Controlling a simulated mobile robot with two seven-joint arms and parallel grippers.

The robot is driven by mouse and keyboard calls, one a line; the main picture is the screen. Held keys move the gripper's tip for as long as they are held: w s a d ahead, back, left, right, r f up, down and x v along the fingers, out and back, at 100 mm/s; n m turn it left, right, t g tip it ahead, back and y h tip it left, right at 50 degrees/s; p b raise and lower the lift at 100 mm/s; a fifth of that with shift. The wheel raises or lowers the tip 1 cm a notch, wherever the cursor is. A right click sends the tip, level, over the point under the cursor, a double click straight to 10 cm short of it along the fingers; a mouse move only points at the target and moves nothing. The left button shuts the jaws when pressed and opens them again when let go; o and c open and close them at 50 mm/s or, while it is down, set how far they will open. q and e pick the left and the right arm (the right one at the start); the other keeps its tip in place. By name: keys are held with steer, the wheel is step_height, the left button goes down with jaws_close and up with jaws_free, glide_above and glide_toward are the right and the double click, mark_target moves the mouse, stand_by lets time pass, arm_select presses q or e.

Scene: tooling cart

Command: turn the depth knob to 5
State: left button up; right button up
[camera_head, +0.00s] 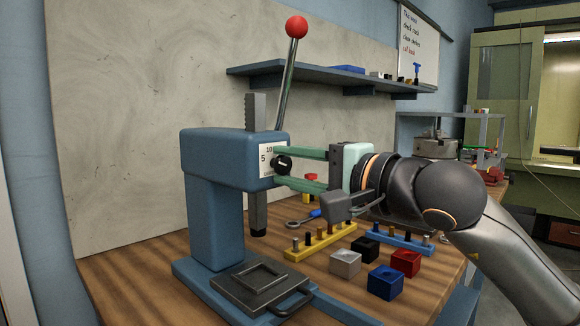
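The depth knob (283,164) is a small black dial with a white mark. It sits on the blue press head (225,158), beside a white scale plate (265,159) that reads 10 above and 5 at the left. The mark is too small to read surely against the scale. My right gripper (279,165) comes in from the right. Its two green fingers are spread apart, one above and one below the knob, with the knob between the tips. They look slightly clear of it; contact is hard to tell. My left gripper is out of view.
The press has a red-ball lever (296,27) and a square-framed base plate (262,283). On the wooden top are a yellow peg rack (320,241), a blue peg rack (402,242) and several coloured blocks, including a red block (405,262). A blue shelf (330,78) hangs behind.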

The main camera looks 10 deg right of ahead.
steer(key=o, duration=0.4)
steer(key=v, duration=1.2)
steer(key=shift+s+d+b, duration=0.1)
steer(key=shift+s+b, duration=0.1)
steer(key=shift+b, duration=0.1)
